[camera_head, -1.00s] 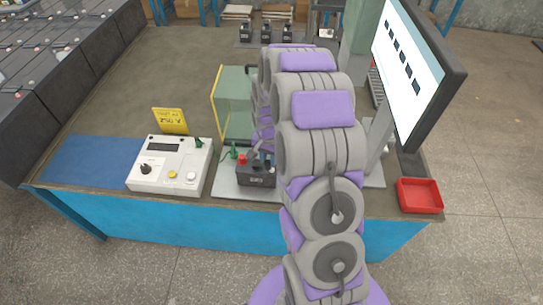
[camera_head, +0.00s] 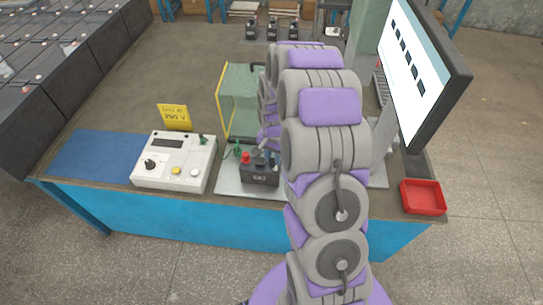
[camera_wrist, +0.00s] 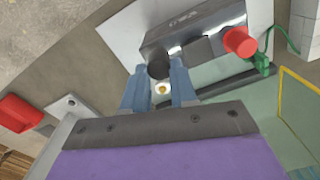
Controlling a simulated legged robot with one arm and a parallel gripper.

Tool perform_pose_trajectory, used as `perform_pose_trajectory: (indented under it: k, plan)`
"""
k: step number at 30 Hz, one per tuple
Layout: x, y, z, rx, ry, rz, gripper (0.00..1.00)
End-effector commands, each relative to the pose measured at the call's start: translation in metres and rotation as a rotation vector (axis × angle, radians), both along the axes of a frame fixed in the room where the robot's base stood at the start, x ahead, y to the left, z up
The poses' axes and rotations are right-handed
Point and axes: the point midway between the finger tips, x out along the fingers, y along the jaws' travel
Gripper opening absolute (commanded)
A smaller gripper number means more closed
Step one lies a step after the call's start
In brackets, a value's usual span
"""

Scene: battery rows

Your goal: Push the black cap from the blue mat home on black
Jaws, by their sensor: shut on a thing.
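The black cap (camera_wrist: 158,69) is between the tips of my gripper (camera_wrist: 159,88), whose blue fingers are shut on it. It is at the end of the dark battery (camera_wrist: 188,32) away from the red cap (camera_wrist: 240,42). I cannot tell whether it is fully seated on the black terminal. In the head view the battery (camera_head: 260,178) stands on a pale plate, with the red cap (camera_head: 246,158) on its left end. My gripper (camera_head: 270,160) is at its right end, partly hidden by my arm. The blue mat (camera_head: 90,155) at the left looks empty.
A white meter (camera_head: 175,162) with a yellow sign (camera_head: 173,117) stands left of the battery. A green clip (camera_head: 237,149) and a green guard (camera_head: 238,100) are close by. A monitor (camera_head: 425,75) and a red tray (camera_head: 423,197) are at the right.

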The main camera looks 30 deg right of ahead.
Motion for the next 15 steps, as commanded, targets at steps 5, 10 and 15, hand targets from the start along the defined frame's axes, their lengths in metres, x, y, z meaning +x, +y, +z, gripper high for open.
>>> perform_pose_trajectory:
  k: [5,10,15]
  plan:
    - [-0.0001,0.0015,0.0,-0.001,0.0,-0.001,0.0]
    - [-0.0002,0.0064,0.0006,-0.007,0.001,0.001,0.0]
    - [-0.0001,0.0081,0.0016,-0.008,0.001,0.002,0.0]
